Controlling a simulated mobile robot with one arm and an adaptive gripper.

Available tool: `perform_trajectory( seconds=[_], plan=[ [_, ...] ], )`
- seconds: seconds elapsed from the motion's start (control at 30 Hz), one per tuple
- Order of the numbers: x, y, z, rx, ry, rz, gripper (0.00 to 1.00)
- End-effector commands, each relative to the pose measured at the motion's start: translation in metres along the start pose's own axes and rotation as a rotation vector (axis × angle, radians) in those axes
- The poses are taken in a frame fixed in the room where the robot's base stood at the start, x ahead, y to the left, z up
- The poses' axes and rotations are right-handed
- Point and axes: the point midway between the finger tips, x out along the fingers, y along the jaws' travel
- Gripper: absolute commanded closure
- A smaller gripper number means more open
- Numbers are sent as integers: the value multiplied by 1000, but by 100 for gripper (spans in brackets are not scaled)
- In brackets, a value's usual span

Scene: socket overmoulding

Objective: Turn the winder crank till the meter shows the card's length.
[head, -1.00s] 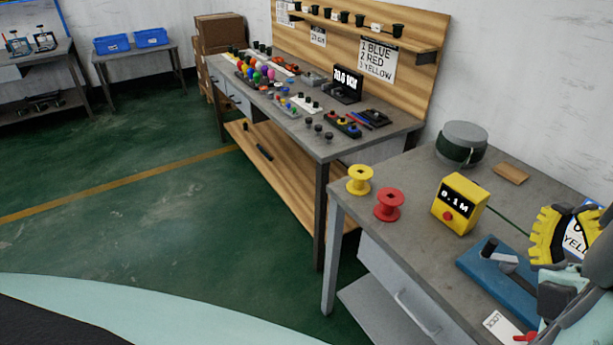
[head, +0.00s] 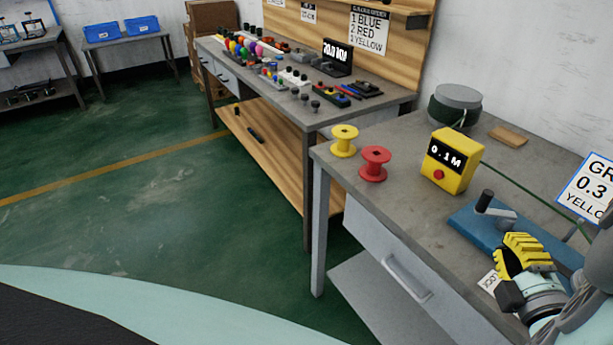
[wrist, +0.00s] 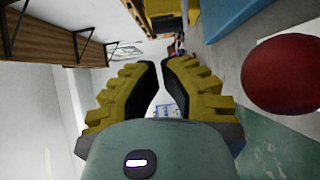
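The yellow meter (head: 455,165) on the right-hand table reads 0.1 M and has a red button. The winder has a blue base (head: 472,226) and a crank (head: 497,213) with an upright black handle. The card (head: 588,188) at the right edge is partly cut off and shows "GR", "0.3" and "YELLO". My gripper (head: 522,250) is over the near end of the winder, apart from the crank handle. In the wrist view, its fingers (wrist: 160,72) have a narrow empty gap between them. My gripper and arm hide part of the winder.
A yellow spool (head: 344,141) and a red spool (head: 375,164) stand at the table's left. A green cable runs from the drum (head: 455,105) toward the winder. A label (head: 488,281) lies by my gripper. A red ball (wrist: 285,75) is close at the wrist view's right.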

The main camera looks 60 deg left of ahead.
Motion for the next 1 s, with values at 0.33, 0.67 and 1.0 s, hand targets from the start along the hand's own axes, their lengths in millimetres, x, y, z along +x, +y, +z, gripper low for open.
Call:
perform_trajectory(
  seconds=[0.33,0.67,1.0],
  plan=[
    [58,2,-3,3,10,4,100],
    [96,1,-2,2,5,3,100],
    [99,0,-3,2,6,2,100]
  ],
)
